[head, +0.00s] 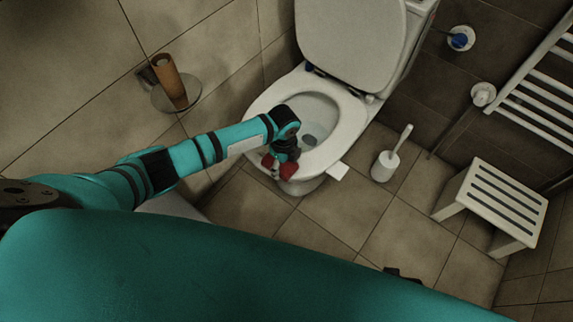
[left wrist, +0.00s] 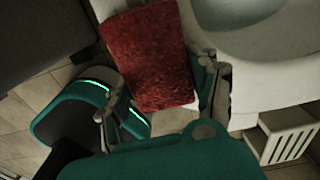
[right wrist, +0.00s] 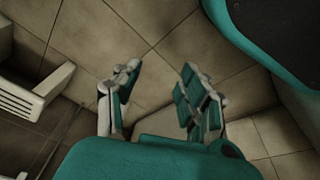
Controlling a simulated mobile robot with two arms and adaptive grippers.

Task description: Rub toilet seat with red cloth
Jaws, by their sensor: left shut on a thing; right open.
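The white toilet has its lid (head: 350,35) raised and its seat ring (head: 345,133) down around the bowl. My left arm reaches from the left, and my left gripper (head: 277,172) is at the front of the seat, shut on the red cloth (head: 289,166). In the left wrist view the red cloth (left wrist: 148,55) fills the space between the fingers and lies over or against the white seat (left wrist: 255,85); exact contact is hard to tell. In the right wrist view my right gripper (right wrist: 160,85) is open and empty above floor tiles.
A toilet brush in a white holder (head: 384,166) stands right of the toilet. A white slatted stool (head: 492,200) and a towel radiator (head: 545,85) are farther right. A roll holder with a brown roll (head: 170,80) is on the left wall.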

